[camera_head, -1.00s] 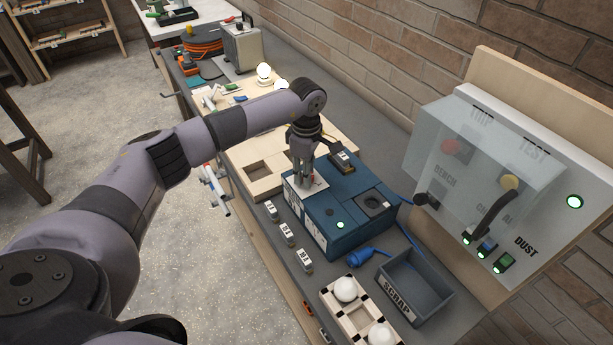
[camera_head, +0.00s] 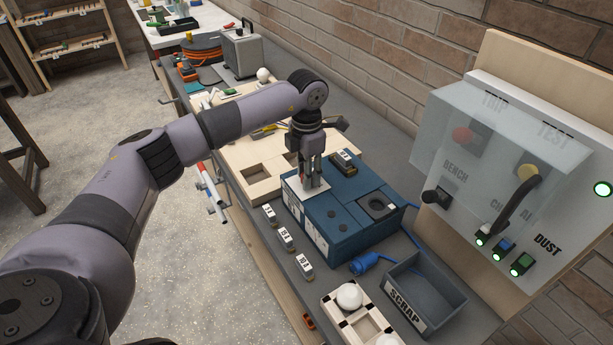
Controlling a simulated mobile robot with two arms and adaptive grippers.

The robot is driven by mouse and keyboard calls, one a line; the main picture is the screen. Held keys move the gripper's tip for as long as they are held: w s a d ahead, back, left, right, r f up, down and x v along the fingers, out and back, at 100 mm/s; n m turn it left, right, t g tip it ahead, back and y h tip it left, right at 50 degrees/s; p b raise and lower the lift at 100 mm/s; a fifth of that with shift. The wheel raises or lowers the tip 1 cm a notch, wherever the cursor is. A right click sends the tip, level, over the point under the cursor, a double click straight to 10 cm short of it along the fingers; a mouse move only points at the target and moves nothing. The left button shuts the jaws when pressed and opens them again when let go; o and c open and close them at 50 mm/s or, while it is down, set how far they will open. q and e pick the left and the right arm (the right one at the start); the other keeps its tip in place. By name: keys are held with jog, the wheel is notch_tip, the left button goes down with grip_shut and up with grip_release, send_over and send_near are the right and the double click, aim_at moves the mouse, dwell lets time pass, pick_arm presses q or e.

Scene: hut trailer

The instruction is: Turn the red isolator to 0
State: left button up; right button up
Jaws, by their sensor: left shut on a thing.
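The blue box (camera_head: 335,236) stands on the bench. A white plate (camera_head: 297,190) lies on its top at the near left corner. My left gripper (camera_head: 312,182) points straight down over this plate, shut on the isolator's handle. The fingers hide nearly all of the isolator, so its position and the 0 mark cannot be read. The small round lamp (camera_head: 342,229) on the box top is dark. My right gripper is not in view.
A black-and-yellow part (camera_head: 343,160) sits on the box's far corner. Several small labelled blocks (camera_head: 286,238) lie at the left. A scrap bin (camera_head: 440,293) and blue plug (camera_head: 364,263) are near. The wall panel (camera_head: 560,215) with its clear cover stands right.

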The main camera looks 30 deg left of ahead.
pick_arm(q)
jog(key=shift+r+n+b, duration=0.1)
jog(key=shift+n+b, duration=0.35)
jog(key=shift+n, duration=1.15)
jog(key=shift+w, duration=0.1)
jog(key=o, duration=1.2)
jog(key=shift+c, duration=0.2)
notch_tip(320, 180, up, 12)
